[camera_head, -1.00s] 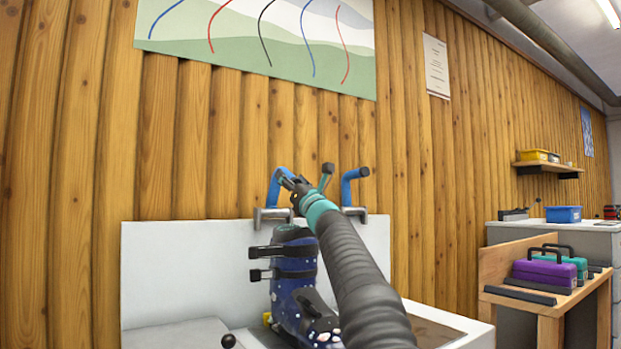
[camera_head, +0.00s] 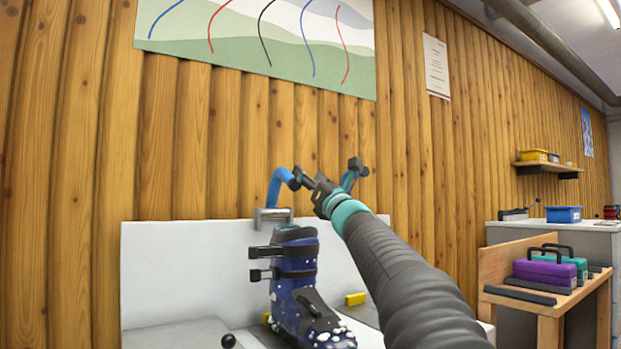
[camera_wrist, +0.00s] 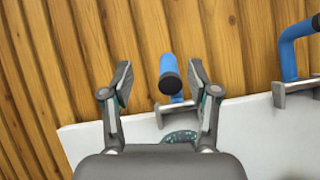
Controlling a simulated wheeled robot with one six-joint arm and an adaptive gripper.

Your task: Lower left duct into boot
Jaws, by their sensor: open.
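The left duct (camera_head: 275,188) is a bent blue pipe with a dark end, standing on a grey bracket (camera_head: 272,214) above the white bench panel. The boot (camera_head: 292,285), dark blue with white speckles and black buckles, stands upright below it. My gripper (camera_head: 326,174) is open beside the duct's outer end. In the wrist view the left duct (camera_wrist: 168,66) shows between the spread fingers, its dark end facing the camera; contact cannot be told. A speckled patch of the boot (camera_wrist: 180,136) shows beneath. The right duct (camera_wrist: 290,52) is at the right there, mostly hidden in the head view.
A yellow block (camera_head: 355,299) lies on the bench right of the boot. A dark knob (camera_head: 229,341) is at the front left. A wooden stand (camera_head: 552,310) with a purple toolbox (camera_head: 543,273) is at the right. The log wall (camera_head: 200,150) rises close behind.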

